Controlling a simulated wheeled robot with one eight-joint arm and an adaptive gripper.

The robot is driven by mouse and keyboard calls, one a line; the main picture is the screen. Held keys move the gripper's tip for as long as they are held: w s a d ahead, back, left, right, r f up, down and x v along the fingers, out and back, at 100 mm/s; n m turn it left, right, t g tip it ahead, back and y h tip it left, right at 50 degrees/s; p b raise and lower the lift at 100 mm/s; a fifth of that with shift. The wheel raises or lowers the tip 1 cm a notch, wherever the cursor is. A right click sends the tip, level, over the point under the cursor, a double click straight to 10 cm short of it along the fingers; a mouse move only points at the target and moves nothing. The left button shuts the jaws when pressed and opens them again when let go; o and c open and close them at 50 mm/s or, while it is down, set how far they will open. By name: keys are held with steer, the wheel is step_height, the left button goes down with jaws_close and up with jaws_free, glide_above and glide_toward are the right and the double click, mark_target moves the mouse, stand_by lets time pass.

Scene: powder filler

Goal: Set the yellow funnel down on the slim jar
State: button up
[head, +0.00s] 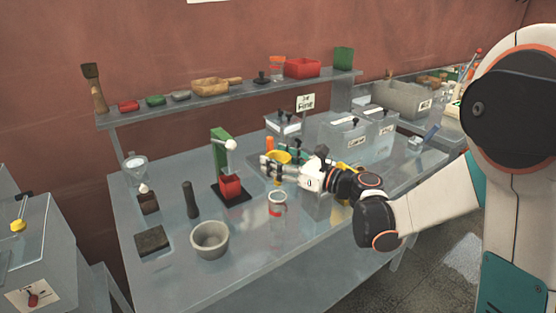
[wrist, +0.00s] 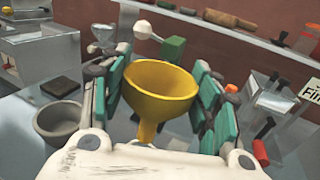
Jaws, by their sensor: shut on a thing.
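The yellow funnel (head: 280,156) is in my gripper (head: 274,168), raised above the table. In the wrist view the funnel (wrist: 160,90) sits between the teal-padded fingers of my gripper (wrist: 158,78), wide mouth up and spout down. The fingers are shut on it. A slim clear jar (head: 277,222) with a reddish band near its rim stands upright on the table, nearer the head camera than the funnel. The funnel is apart from this jar. I cannot make out the jar in the wrist view.
A grey mortar (head: 210,241) and dark pestle (head: 190,200) stand left of the jar. Clear bins (head: 345,140) stand behind. The table's front right is clear.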

mark_target(279, 184)
steer(key=shift+f+b, duration=3.15)
steer(key=shift+f, duration=0.7)
steer(key=shift+f+b, duration=0.5)
steer(key=shift+f, duration=0.05)
steer(key=o, duration=1.1)
steer(key=shift+s+d, duration=0.1)
